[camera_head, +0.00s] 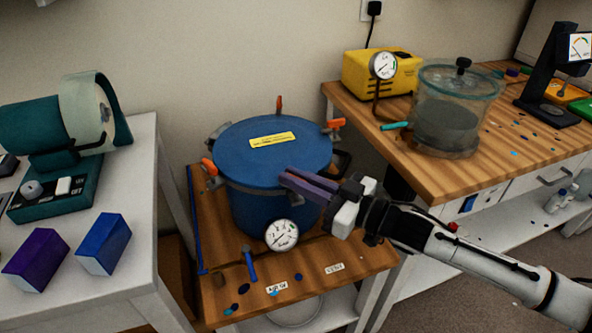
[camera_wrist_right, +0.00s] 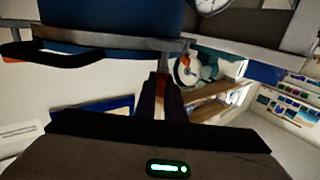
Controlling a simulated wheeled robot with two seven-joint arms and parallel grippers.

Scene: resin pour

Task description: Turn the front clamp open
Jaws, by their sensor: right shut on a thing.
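The blue pressure pot (camera_head: 262,205) stands on the small wooden bench, with its blue lid (camera_head: 285,155) on and a yellow label on top. Orange-tipped clamps show around the rim at the back (camera_head: 279,103), right (camera_head: 336,123) and left (camera_head: 208,167). My right gripper (camera_head: 287,180) reaches in from the right to the pot's front rim and is shut on the front clamp, which its fingers mostly hide. In the right wrist view the fingers (camera_wrist_right: 162,88) are close together, with a narrow orange-brown strip between them. My left gripper is not in view.
A pressure gauge (camera_head: 282,235) sits on the pot's front, below my fingers. A blue-handled valve (camera_head: 250,265) is beside it. A clear chamber (camera_head: 445,115) and yellow pump (camera_head: 375,75) stand on the right bench. Purple (camera_head: 35,258) and blue (camera_head: 103,243) blocks lie on the left table.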

